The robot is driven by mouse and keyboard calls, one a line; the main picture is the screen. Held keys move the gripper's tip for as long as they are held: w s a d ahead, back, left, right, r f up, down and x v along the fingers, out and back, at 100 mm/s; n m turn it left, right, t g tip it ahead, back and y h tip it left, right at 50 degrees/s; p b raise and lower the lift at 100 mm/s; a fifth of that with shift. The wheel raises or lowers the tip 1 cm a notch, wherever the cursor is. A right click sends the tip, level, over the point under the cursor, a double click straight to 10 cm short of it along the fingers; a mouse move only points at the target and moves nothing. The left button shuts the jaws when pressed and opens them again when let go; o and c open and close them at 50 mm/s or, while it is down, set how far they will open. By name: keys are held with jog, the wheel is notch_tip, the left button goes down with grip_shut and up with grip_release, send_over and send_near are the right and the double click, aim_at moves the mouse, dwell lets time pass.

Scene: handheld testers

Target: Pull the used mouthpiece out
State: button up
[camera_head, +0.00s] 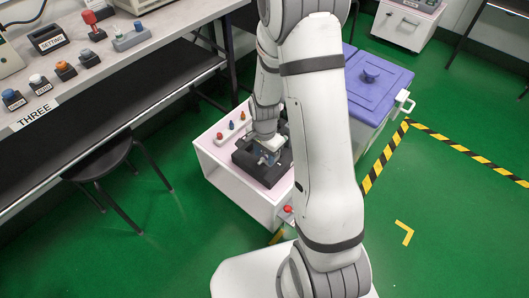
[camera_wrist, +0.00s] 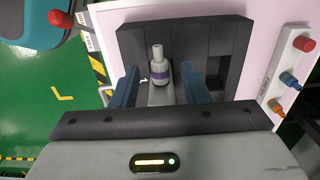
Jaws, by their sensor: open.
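A pale grey piece with a narrow whitish tip and a purple band (camera_wrist: 159,67) stands at the black holder (camera_wrist: 219,38) in the wrist view. It looks like a mouthpiece, but I cannot tell if it is the used one. My gripper (camera_wrist: 158,80) is open, with one blue finger on each side of this piece and a visible gap to each. In the head view my gripper (camera_head: 267,150) is low over the black holder (camera_head: 246,168) on the pale box; the piece cannot be made out there. A teal device (camera_wrist: 30,22) with a red tip (camera_wrist: 60,18) shows at upper left.
A rack (camera_wrist: 271,107) labelled FRESH holds red, blue and orange pieces beside the holder. A blue-lidded bin (camera_head: 372,75) stands behind the pale box (camera_head: 232,180). The bench (camera_head: 150,50) at left carries several small testers. A black stool (camera_head: 100,158) is below it. Green floor is free at right.

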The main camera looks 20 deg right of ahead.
grip_shut()
dwell(0.5)
grip_release()
jog(key=shift+r, duration=0.1)
dwell(0.4)
